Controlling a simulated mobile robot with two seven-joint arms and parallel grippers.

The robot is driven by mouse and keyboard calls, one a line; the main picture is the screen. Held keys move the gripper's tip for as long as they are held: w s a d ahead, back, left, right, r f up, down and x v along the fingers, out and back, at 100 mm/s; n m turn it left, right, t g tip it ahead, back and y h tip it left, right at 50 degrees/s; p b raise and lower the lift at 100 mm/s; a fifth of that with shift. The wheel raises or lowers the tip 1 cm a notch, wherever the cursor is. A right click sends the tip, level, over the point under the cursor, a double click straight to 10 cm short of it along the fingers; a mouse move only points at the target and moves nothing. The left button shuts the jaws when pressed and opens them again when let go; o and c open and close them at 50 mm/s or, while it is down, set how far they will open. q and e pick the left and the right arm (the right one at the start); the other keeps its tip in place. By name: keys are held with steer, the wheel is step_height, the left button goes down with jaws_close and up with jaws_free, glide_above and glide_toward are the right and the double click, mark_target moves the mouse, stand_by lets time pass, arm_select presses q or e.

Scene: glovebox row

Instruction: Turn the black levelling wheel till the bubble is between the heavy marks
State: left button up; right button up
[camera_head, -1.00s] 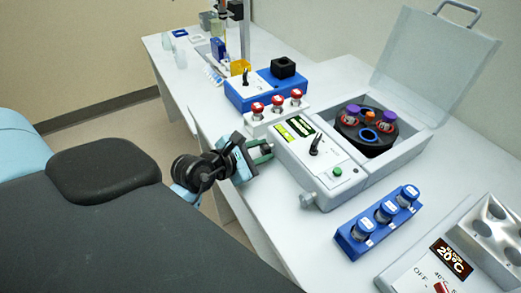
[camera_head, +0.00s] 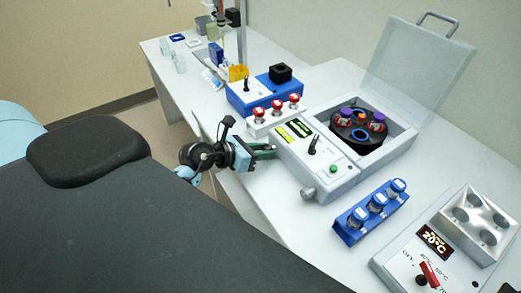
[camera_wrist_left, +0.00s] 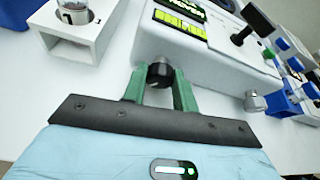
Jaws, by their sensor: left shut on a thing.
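My left gripper (camera_head: 265,151) is at the left front side of the grey centrifuge (camera_head: 318,165). In the left wrist view its green fingers (camera_wrist_left: 160,88) are shut on the black levelling wheel (camera_wrist_left: 159,74), which sticks out of the centrifuge's front face and has a pale mark. The head view does not show the wheel clearly. A yellow-green window with dark marks (camera_wrist_left: 180,22) sits on the top panel above the wheel, and it also shows in the head view (camera_head: 288,134). I cannot make out the bubble. My right gripper is not in view.
The centrifuge lid (camera_head: 405,65) stands open over a rotor (camera_head: 360,144) with tubes. A silver knob (camera_head: 308,193) juts from the near corner. A white rack (camera_head: 262,129) with red-capped vials is close behind my gripper. A blue rack (camera_head: 350,236) stands on the right.

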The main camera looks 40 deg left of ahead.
arm_select(q)
steer(key=shift+n+h, duration=0.3)
steer(key=shift+n, duration=0.2)
steer(key=o, duration=1)
steer(key=v, duration=0.6)
steer(key=shift+s+a+r+b, duration=0.1)
steer(key=shift+s+a+b, duration=0.1)
steer(key=shift+s+b, duration=0.15)
steer(key=shift+s+a+r, duration=0.2)
steer(key=shift+s+r, duration=0.1)
steer(key=shift+s, duration=0.1)
